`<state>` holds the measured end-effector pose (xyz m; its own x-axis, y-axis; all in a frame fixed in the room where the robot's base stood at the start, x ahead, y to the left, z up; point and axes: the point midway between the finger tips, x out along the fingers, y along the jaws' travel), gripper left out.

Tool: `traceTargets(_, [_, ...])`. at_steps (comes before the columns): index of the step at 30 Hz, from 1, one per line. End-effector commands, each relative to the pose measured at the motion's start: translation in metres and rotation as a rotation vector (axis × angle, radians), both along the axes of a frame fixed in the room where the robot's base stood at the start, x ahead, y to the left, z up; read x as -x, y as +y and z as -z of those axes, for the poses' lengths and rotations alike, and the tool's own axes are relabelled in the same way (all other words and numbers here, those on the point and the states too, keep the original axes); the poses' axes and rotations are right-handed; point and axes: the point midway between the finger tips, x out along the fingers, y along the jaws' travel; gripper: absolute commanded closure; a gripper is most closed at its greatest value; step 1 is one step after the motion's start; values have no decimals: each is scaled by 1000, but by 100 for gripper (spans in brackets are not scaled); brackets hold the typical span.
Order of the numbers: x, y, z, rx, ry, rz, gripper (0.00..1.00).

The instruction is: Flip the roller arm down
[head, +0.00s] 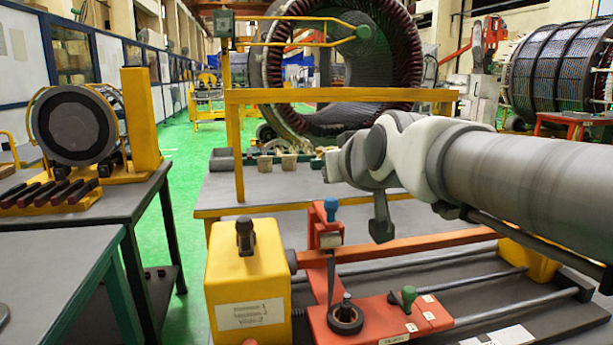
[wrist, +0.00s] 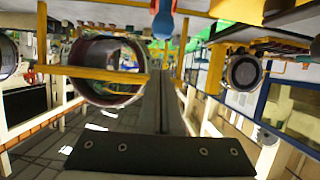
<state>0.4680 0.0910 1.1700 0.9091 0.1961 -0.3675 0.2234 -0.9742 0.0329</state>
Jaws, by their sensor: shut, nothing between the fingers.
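The winding fixture has a red carriage (head: 380,318) on rails. A red upright on it carries a pale roller (head: 330,240) and a blue knob (head: 331,208); I take this to be the roller arm, and it stands up. The blue knob also shows at the top of the wrist view (wrist: 163,22), beyond my fingers. My gripper (head: 381,232) points down to the right of the roller, apart from it in the picture. In the wrist view my gripper (wrist: 161,75) shows its dark fingers together, with nothing held.
A yellow block with a black knob (head: 246,262) stands left of the carriage. A green knob (head: 408,296) and a black post (head: 346,312) rise from the carriage. A yellow frame (head: 340,95) crosses behind, before a large stator ring (head: 405,50). A side table (head: 60,240) is left.

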Motion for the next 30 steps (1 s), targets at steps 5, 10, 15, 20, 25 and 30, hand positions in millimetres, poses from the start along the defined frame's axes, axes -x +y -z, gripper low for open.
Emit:
traceTargets(5, [33, -7, 1, -2, -7, 0, 100])
traceTargets(10, [59, -13, 2, -2, -8, 0, 100])
traceTargets(15, [77, -17, 4, -2, -8, 0, 100])
traceTargets(20, [86, -19, 5, -2, -7, 0, 100])
traceTargets(25, [88, -19, 5, -1, -6, 0, 100])
traceTargets(30, [87, -19, 5, -2, -7, 0, 100])
